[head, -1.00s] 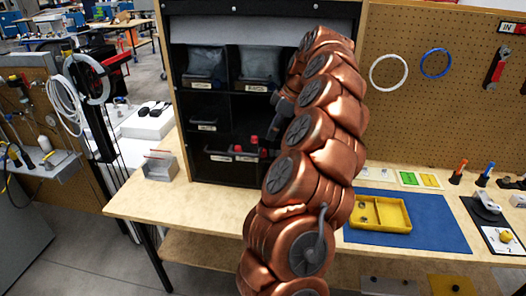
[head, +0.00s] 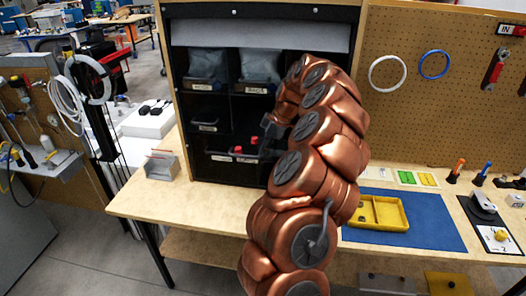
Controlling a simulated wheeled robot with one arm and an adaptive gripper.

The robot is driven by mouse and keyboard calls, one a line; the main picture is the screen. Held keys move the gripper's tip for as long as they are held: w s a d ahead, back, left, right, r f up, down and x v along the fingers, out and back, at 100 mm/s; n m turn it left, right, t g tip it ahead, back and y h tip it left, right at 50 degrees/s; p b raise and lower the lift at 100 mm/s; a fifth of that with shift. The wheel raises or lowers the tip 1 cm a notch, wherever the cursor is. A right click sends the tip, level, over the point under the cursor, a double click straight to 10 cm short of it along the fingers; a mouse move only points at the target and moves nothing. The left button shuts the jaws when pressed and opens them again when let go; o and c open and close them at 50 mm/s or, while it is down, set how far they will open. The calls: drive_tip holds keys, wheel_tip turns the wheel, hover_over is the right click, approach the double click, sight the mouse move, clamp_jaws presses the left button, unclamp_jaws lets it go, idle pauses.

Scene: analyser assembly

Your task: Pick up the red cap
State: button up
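Two small red caps show in a low bin of the black shelf unit: one red cap (head: 238,149) at the left and another red cap (head: 255,140) a little to its right. They are small in the head view, and what lies under them is hard to make out. My gripper (head: 270,134) is a dark shape at the end of my copper-coloured arm, in front of the shelf and just right of the right cap. Its fingers are dark against the dark shelf, so their opening does not show. Whether it touches a cap cannot be told.
The black shelf unit (head: 205,158) has several compartments, with bagged items in upper bins. My arm hides its right side. A grey holder (head: 160,168) stands at the bench's left end. A yellow tray (head: 385,226) lies on a blue mat (head: 435,230) at the right.

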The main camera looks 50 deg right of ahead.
drive_tip(key=shift+c, duration=0.2)
drive_tip(key=c, duration=0.3)
idle(0.3)
